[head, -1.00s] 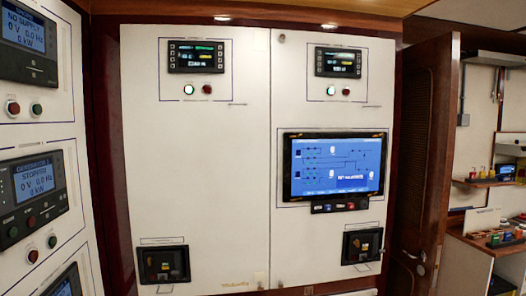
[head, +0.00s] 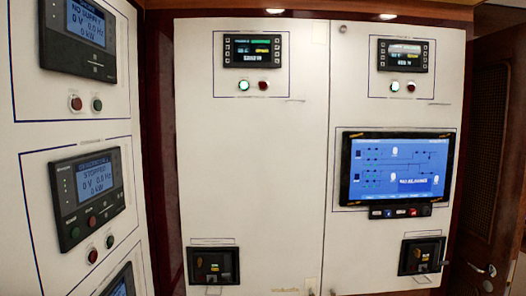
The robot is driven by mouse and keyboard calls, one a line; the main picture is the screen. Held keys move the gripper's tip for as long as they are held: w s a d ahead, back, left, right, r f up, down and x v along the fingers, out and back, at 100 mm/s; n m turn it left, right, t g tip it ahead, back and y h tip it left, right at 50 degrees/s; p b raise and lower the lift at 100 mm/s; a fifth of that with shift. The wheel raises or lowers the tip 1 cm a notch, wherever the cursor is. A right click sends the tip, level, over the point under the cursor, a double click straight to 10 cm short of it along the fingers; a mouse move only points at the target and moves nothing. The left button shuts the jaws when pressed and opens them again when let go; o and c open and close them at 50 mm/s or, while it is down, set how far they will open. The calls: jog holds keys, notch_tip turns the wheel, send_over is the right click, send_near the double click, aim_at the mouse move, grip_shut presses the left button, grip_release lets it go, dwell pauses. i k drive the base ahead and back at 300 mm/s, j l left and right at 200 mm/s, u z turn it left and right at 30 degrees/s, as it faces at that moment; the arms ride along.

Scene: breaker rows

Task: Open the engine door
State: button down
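A dark wooden door (head: 495,150) with a louvred or mesh upper panel stands at the right edge of the head view, partly cut off by the frame. Its metal handle (head: 481,269) is low on the door, close to the cabinet side. I cannot tell from this view whether the door is shut or ajar. No label marks it as the engine door. My gripper is not in view.
A white two-panel switch cabinet (head: 265,150) fills the middle, with a blue screen (head: 398,170) and black breakers (head: 213,265) low down. Another white panel (head: 30,200) with displays stands close on the left. The floor is out of view.

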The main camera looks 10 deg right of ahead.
aim_at(251, 161)
jog(key=i+u, duration=0.2)
jog(key=i, duration=0.8)
